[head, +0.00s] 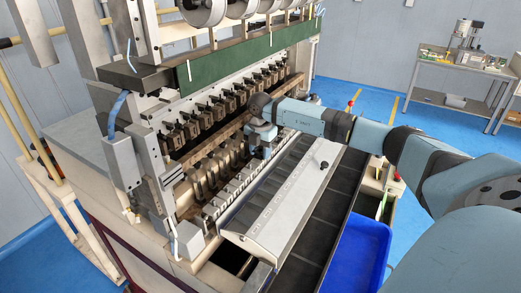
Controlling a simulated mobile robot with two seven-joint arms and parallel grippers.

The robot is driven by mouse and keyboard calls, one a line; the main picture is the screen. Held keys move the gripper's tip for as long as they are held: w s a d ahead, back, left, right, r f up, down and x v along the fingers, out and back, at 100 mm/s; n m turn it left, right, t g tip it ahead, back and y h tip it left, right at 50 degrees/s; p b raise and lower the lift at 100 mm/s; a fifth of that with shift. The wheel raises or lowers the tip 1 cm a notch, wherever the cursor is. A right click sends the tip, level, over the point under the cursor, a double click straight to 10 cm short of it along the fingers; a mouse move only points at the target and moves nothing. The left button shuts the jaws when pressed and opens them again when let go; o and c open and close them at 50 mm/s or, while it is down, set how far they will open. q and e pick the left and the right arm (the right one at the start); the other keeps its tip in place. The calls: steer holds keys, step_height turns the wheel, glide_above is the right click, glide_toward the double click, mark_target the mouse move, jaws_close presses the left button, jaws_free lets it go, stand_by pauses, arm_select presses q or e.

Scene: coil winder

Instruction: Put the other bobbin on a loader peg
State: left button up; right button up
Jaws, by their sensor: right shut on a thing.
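My right arm reaches in from the right to the coil winder (165,205). Its gripper (259,150) points down over the far part of the loader row (232,192), at the front of the machine. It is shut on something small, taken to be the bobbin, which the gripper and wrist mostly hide. I cannot tell whether the bobbin touches a loader peg, and single pegs are too small to make out. No other bobbin can be told apart here. My left gripper is not in view.
A row of dark winding heads (225,105) stands close behind the gripper, below a green beam (240,60). A blue bin (358,255) stands at front right. A workbench (455,75) is at back right.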

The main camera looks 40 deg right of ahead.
steer(key=shift+f, duration=0.2)
steer(key=o, duration=1)
step_height(320, 180, up, 8)
steer(key=shift+f+b, duration=0.2)
steer(key=shift+b, duration=0.4)
steer(key=shift+f, duration=0.1)
